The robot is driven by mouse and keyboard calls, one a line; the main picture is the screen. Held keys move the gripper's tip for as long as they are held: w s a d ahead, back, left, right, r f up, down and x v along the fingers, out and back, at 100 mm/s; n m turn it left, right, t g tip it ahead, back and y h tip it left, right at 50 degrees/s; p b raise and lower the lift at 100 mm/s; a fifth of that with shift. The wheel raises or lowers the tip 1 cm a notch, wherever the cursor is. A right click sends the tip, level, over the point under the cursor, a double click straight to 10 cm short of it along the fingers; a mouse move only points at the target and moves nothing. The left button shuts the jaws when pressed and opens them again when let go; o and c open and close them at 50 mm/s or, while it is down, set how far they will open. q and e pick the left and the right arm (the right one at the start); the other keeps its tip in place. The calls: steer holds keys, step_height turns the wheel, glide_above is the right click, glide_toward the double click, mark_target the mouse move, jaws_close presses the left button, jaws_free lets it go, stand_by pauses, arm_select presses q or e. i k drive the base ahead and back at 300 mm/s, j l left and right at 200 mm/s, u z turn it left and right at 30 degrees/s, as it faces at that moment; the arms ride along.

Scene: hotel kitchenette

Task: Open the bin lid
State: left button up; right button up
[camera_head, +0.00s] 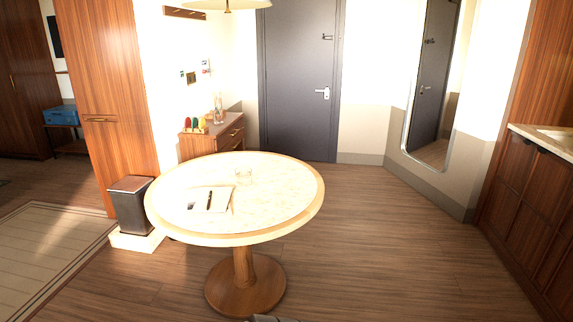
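The bin (130,212) is a dark, boxy pedal-type bin at the left, beside the tall wooden cabinet and left of the round table. Its flat grey-brown lid (131,184) lies on top and looks shut. The front of the bin faces me, and its right side is close to the table edge. Neither of my grippers is in view. Only a small grey piece shows at the bottom edge, too little to identify.
A pale low plinth (137,242) is under the bin. A rug (45,250) lies at the left. Open wooden floor (400,255) is at the right.

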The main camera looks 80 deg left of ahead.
mark_target(130, 184)
steer(key=u, duration=1.95)
steer(key=j+u, duration=0.45)
steer(key=i+j+u, duration=0.1)
steer(key=j+u, duration=0.3)
steer(key=i+j+u, duration=0.1)
steer(key=j+u, duration=0.35)
steer(key=i+j+u, duration=0.2)
steer(key=j+u, duration=0.2)
steer(key=i+j+u, duration=0.8)
steer(key=u, duration=0.2)
steer(key=i+u, duration=0.45)
steer(key=i, duration=0.2)
steer(key=i+j+z, duration=0.15)
steer(key=i+z, duration=0.2)
steer(key=i, duration=0.2)
steer(key=i+j+z, duration=0.3)
steer(key=i, duration=0.25)
steer(key=i+j+z, duration=0.8)
steer(key=z, duration=0.2)
steer(key=i+j+z, duration=0.15)
steer(key=j+z, duration=0.15)
steer(key=i+j+z, duration=0.1)
steer(key=j+z, duration=0.2)
steer(key=i+j+z, duration=0.1)
steer(key=j+z, duration=0.55)
steer(key=j, duration=0.15)
steer(key=i+j+z, duration=0.2)
steer(key=j, duration=0.2)
steer(key=k, duration=0.05)
